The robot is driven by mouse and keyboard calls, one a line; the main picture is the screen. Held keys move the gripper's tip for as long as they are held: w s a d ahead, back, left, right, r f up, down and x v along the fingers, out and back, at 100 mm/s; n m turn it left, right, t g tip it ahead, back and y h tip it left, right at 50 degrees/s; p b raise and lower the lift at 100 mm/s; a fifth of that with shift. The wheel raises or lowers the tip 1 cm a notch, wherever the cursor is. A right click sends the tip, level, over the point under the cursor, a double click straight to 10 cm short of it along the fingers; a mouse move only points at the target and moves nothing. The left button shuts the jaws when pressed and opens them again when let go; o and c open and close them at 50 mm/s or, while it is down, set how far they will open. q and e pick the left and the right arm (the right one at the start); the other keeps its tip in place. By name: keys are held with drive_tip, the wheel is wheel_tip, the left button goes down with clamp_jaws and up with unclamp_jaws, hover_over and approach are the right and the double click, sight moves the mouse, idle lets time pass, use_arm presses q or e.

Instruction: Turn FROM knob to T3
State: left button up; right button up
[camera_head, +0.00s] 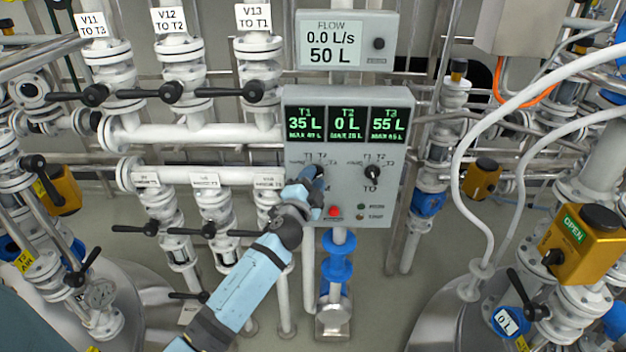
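The grey control panel (346,206) shows three green readouts: T1 35 L, T2 0 L and T3 55 L. Below them are two dials with T1, T2 and T3 marks. My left gripper (313,177) is at the left dial, in front of the FROM knob, and hides most or all of it. Its fingers are too small and covered to tell whether they are shut on the knob. The black TO knob (372,172) at the right dial is uncovered. My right gripper is not in view.
A red button (333,211) sits just below my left gripper. The flow meter (346,40) above reads 0.0 L/s and 50 L. Pipes and black-handled valves (171,92) crowd the left. A yellow valve actuator (585,245) and white hoses stand at right.

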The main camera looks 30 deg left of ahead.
use_arm(q)
drive_tip(key=b+v, duration=0.3)
drive_tip(key=v, duration=1)
drive_tip(key=shift+s, duration=0.3)
idle(0.6)
idle(0.9)
